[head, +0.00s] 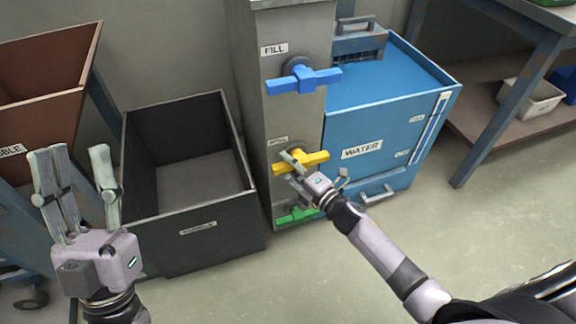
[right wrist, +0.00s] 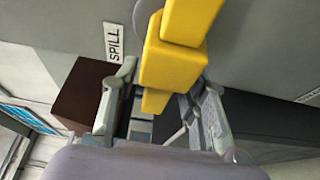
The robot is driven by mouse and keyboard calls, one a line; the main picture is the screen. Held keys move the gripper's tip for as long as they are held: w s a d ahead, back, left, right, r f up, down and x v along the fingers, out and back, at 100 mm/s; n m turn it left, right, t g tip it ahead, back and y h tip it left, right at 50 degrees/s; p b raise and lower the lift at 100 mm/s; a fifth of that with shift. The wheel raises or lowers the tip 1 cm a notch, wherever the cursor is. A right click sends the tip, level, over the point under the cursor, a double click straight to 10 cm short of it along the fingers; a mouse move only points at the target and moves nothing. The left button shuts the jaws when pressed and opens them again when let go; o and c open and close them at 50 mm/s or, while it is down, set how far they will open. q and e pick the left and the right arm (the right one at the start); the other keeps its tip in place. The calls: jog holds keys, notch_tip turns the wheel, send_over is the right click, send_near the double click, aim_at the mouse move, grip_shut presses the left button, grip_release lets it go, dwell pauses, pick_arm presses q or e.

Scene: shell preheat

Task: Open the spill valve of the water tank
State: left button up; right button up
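The yellow spill valve handle (head: 313,160) is a crossbar on a grey column (head: 295,120) beside the blue tank labelled WATER (head: 390,95). It lies roughly level in the head view. The right wrist view shows the yellow handle (right wrist: 172,60) large, with a SPILL label (right wrist: 113,42) next to it. My right gripper (head: 289,168) is at the handle's left part. Its fingers (right wrist: 158,90) are spread on either side of the yellow bar, with a gap on one side; I cannot tell whether either touches. My left gripper (head: 75,152) is open and empty, far left of the valve.
A blue FILL valve (head: 303,79) sits above and a green valve (head: 297,214) below on the same column. An open dark bin (head: 195,222) stands left of it, with a brown bin (head: 45,75) further left. The floor (head: 480,240) is clear at right.

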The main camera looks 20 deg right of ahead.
jog(key=shift+c, duration=0.4)
jog(key=c, duration=0.5)
jog(key=shift+r, duration=0.1)
grip_shut()
jog(key=shift+w, duration=0.1)
